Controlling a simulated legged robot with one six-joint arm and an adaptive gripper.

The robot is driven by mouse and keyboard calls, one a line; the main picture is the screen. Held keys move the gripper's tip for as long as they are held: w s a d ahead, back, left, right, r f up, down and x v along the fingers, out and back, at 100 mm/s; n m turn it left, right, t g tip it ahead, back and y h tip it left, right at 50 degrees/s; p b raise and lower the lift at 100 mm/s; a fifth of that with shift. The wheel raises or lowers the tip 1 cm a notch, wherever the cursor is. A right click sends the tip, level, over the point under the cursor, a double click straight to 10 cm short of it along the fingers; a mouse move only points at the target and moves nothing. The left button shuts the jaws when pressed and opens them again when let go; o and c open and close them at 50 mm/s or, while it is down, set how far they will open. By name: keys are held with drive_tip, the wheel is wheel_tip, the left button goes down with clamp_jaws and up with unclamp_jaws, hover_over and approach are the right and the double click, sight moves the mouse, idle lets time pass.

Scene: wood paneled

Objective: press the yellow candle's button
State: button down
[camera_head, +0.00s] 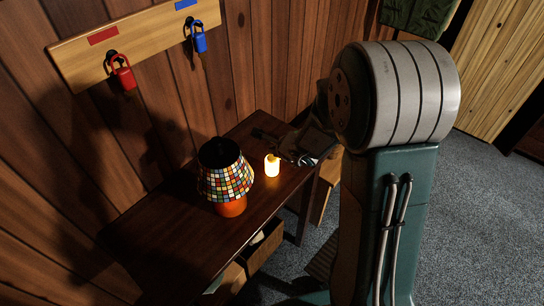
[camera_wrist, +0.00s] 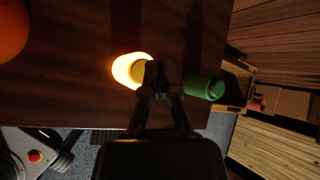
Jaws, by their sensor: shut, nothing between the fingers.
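The yellow candle (camera_head: 272,167) stands upright on the dark wooden desk (camera_head: 170,222) and glows brightly. In the wrist view the candle (camera_wrist: 124,69) is just left of my gripper (camera_wrist: 160,72), whose fingers are shut and empty. The fingertips overlap the candle's right edge in that view; I cannot tell whether they touch it. The candle's button cannot be made out in the glare. In the head view my gripper is a dark shape right behind the candle, partly lost in shadow.
A mosaic-shaded lamp (camera_head: 226,182) with an orange base stands left of the candle. A green cylinder (camera_wrist: 204,87) is close on my gripper's right. A drawer (camera_head: 262,250) hangs open under the desk. Red (camera_head: 123,77) and blue (camera_head: 199,40) padlocks hang on a wall board.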

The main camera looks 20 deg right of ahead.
sight(273, 158)
drive_tip(key=shift+r, duration=0.1)
drive_tip(key=shift+r, duration=2.9)
drive_tip(key=s+a+r+n+g+y, duration=0.2)
drive_tip(key=s+a+r+n, duration=0.5)
drive_tip(key=s+r+n, duration=0.5)
drive_tip(key=s+d+n+h, duration=0.2)
drive_tip(key=s+d+n, duration=0.1)
drive_tip(key=s+n, duration=0.2)
drive_tip(key=s+d+r+n+g+h, duration=0.1)
drive_tip(key=s+d+n+h, duration=0.1)
drive_tip(key=s+n, duration=0.4)
drive_tip(key=s+d, duration=0.1)
drive_tip(key=s, duration=0.3)
drive_tip(key=shift+d+r+h, duration=0.3)
drive_tip(key=shift+h, duration=0.1)
